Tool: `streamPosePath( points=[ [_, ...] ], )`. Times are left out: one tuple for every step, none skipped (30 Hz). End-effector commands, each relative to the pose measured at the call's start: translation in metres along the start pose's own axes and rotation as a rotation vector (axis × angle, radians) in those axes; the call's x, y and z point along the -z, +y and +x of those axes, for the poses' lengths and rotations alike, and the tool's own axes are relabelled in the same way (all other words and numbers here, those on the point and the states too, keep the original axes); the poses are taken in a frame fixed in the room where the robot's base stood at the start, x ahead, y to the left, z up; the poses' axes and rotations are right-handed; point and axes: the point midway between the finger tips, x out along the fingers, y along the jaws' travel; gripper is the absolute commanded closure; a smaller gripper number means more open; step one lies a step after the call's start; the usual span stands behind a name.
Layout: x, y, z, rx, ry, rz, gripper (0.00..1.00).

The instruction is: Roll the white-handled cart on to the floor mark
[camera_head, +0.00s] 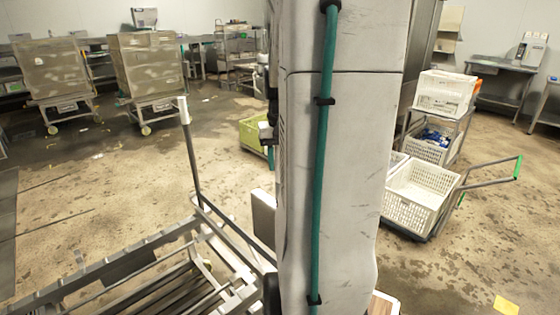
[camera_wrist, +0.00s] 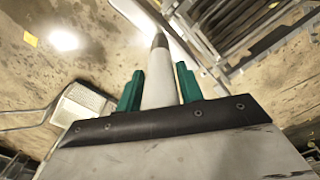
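The white-handled cart (camera_head: 120,262) is a low grey metal frame with slats, at the lower left of the head view. One grey upright with a white top (camera_head: 183,108) rises from its far corner. In the wrist view part of its slatted frame (camera_wrist: 225,30) shows at the upper right. There my gripper (camera_wrist: 160,82) has green fingers close on both sides of a white handle (camera_wrist: 159,75), which appears held between them. My arm hides this grip in the head view. A yellow square (camera_head: 507,305) lies on the floor at the lower right; it also shows in the wrist view (camera_wrist: 30,39).
A cart with white crates (camera_head: 415,195) and a green-tipped handle stands to the right. A rack with crates (camera_head: 440,105) is behind it. A yellow-green crate (camera_head: 253,135) is beyond my arm. Two large box carts (camera_head: 150,65) stand at the back left. Stained floor between is open.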

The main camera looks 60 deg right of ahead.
Motion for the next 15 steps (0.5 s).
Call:
streamPosePath(
  points=[
    [0.0, 0.001, 0.0, 0.0, 0.0, 0.001, 0.49],
    [0.0, 0.001, 0.0, 0.0, 0.0, 0.001, 0.49],
    [0.0, 0.0, 0.0, 0.0, -0.001, 0.001, 0.49],
    [0.0, 0.0, 0.0, 0.0, -0.001, 0.001, 0.49],
    [0.0, 0.0, 0.0, 0.0, -0.001, 0.0, 0.49],
    [0.0, 0.0, 0.0, 0.0, -0.001, 0.0, 0.49],
    [0.0, 0.0, 0.0, 0.0, -0.002, 0.0, 0.49],
    [0.0, 0.0, 0.0, 0.0, -0.002, 0.0, 0.49],
    [-0.001, -0.001, 0.0, 0.0, -0.002, 0.0, 0.49],
    [0.0, -0.001, -0.001, 0.0, -0.001, -0.001, 0.49],
    [0.0, -0.001, -0.003, 0.0, -0.001, -0.001, 0.49],
    [0.0, -0.001, -0.006, 0.0, -0.001, -0.001, 0.49],
    [0.0, -0.001, -0.009, 0.0, 0.0, -0.001, 0.49],
    [0.001, -0.001, -0.014, 0.0, 0.002, -0.001, 0.49],
    [0.0, -0.001, -0.02, 0.0, 0.002, -0.001, 0.49]
  ],
)
